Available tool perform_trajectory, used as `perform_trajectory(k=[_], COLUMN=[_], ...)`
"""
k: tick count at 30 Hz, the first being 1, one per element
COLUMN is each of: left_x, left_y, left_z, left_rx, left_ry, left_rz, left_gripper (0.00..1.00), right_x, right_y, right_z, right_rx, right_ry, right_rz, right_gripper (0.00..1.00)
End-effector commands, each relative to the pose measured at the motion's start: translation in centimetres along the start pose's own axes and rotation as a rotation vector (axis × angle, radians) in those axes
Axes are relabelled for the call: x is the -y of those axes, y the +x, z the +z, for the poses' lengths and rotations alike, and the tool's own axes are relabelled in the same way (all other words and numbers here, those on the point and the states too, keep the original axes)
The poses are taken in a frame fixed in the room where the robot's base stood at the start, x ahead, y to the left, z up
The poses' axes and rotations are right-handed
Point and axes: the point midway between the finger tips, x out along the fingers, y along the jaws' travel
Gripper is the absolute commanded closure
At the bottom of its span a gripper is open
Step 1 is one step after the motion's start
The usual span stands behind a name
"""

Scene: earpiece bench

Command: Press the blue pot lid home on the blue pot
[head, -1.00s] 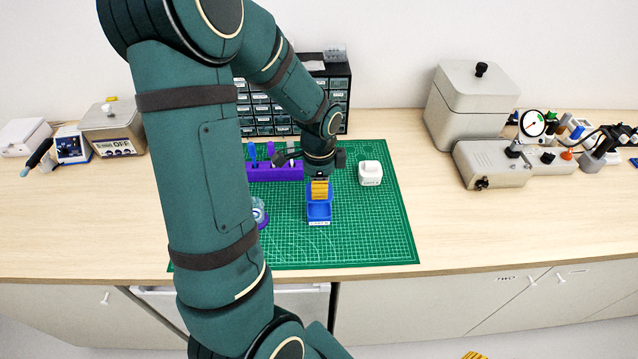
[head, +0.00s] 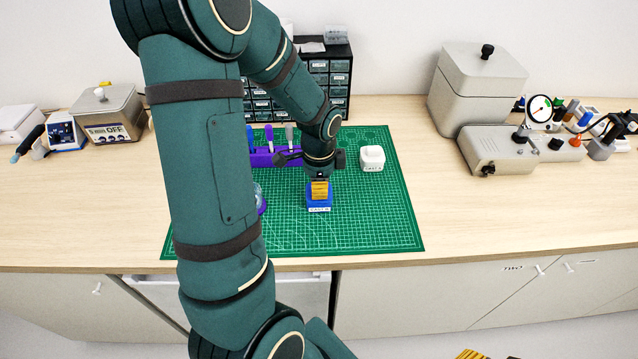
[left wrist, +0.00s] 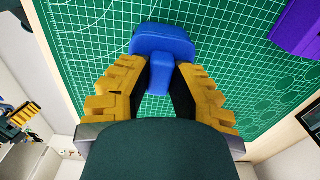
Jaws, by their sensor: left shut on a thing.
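The blue pot (head: 312,205) stands on the green mat, with a white label on its front. My left gripper (head: 319,188) is directly over it, pointing down. In the left wrist view the yellow fingers of this gripper (left wrist: 160,88) are shut on the knob of the blue lid (left wrist: 162,40). The lid covers the pot's opening from above. Whether it is fully seated cannot be told, as the fingers hide the seam. Part of my right gripper (head: 472,355) shows at the bottom edge of the head view, too cut off to read.
A white lidded pot (head: 372,158) stands right of the blue pot on the mat (head: 375,215). A purple rack (head: 262,157) with tools is behind left. A round clear item is partly hidden by my arm. The mat's front right is clear.

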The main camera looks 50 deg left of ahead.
Motion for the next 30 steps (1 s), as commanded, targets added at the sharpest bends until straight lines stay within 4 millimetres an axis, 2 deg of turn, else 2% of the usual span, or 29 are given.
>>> perform_trajectory(k=[30], left_x=[0.0], left_y=[0.56], left_z=[0.01], left_rx=[0.0], left_ry=[0.0], left_rz=[0.0], left_gripper=[1.0], right_x=[-0.15], right_y=[0.4], right_z=[0.02], right_rx=[-0.001], right_ry=[0.0], right_rz=[0.0], right_gripper=[0.56])
